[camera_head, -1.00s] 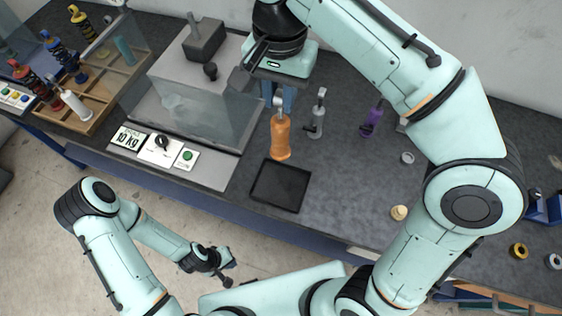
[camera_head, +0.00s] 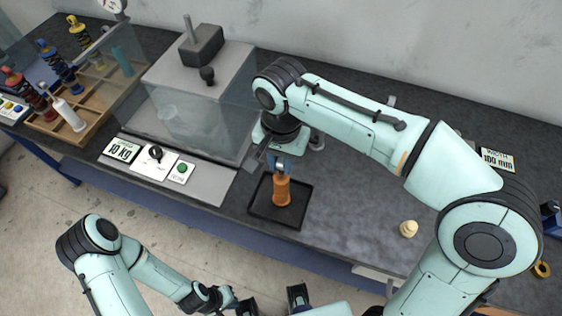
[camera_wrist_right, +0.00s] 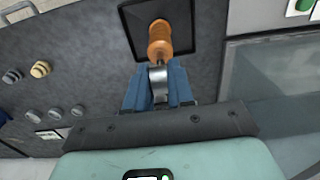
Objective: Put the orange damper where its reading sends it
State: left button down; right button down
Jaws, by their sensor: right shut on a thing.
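The orange damper (camera_head: 282,190) stands upright over the square black tray (camera_head: 262,205) in the head view. In the right wrist view the damper (camera_wrist_right: 158,42) has its orange body over the tray (camera_wrist_right: 185,50) and its grey metal end between the blue fingers. My right gripper (camera_head: 280,165) is shut on that upper end. I cannot tell whether the damper's foot touches the tray. My left gripper (camera_head: 222,299) is low at the bottom of the head view, away from the bench; its fingers are not clear.
A clear test box (camera_head: 195,115) with a weight on top stands left of the tray. In front of it are a "10 kg" display (camera_head: 122,149), a black knob and a green button (camera_head: 181,171). A wooden compartment rack (camera_head: 85,125) holds several dampers. A beige knob-like piece (camera_head: 408,228) lies right.

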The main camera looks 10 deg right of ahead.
jog(key=shift+f, duration=0.2)
jog(key=shift+f, duration=0.15)
jog(key=c, duration=1)
grip_release()
pick_arm(q)
jog(key=shift+f, duration=0.1)
jog(key=w+r+p, duration=0.1)
jog(key=r, duration=0.1)
jog(key=w+r+p, duration=0.1)
jog(key=p, duration=0.1)
jog(key=shift+r, duration=0.4)
pick_arm(e)
notch_tip(320, 180, up, 12)
jog(key=shift+r, duration=0.15)
